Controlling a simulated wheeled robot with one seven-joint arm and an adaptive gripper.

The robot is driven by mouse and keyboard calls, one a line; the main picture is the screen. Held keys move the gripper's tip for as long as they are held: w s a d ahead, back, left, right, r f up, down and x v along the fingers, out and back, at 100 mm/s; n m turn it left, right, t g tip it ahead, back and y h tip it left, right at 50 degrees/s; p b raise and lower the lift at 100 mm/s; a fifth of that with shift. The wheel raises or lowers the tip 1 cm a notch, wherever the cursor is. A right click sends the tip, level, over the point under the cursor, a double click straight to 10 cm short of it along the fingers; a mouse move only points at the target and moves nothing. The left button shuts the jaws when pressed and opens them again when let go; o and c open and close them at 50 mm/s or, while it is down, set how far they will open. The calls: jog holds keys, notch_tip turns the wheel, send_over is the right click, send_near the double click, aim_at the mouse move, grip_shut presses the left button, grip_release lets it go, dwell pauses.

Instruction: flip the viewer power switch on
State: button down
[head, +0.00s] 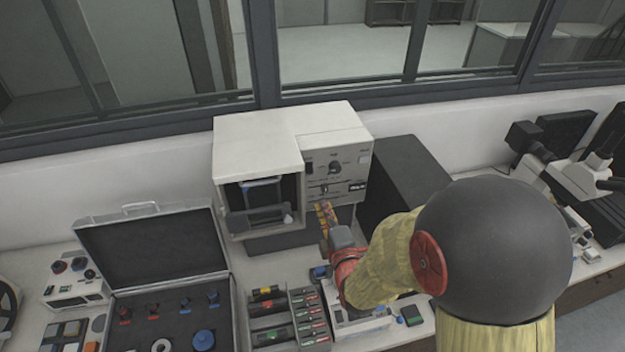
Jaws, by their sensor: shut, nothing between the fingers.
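The viewer (258,142) is a cream box against the wall below the window, with a dark recessed opening at its front left. Its control panel (345,178) on the right carries a dark round knob, small dark controls and a black label. Which of these is the power switch is too small to tell, and so is its position. My gripper (325,212) is shut and empty, just below the panel's lower left part, by the right edge of the opening. Whether it touches the viewer cannot be told. My arm hides the bench right of the gripper.
A black box (405,165) stands right of the viewer. An open case (150,250) with foam and small parts lies at left. A grey divided tray (270,325) stands in front of the viewer. A microscope (580,175) is at far right.

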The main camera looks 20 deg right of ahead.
aim_at(309, 172)
jog(key=p+x, duration=0.3)
jog(key=x, duration=1.1)
dwell(0.4)
jog(key=f+b, duration=0.1)
jog(key=b, duration=0.3)
jog(key=shift+w+d+t, duration=0.1)
jog(key=shift+w+t, duration=0.25)
jog(key=shift+t, duration=0.05)
jog(key=shift+r, duration=0.35)
jog(key=shift+f+b, duration=0.15)
jog(key=shift+b, duration=0.15)
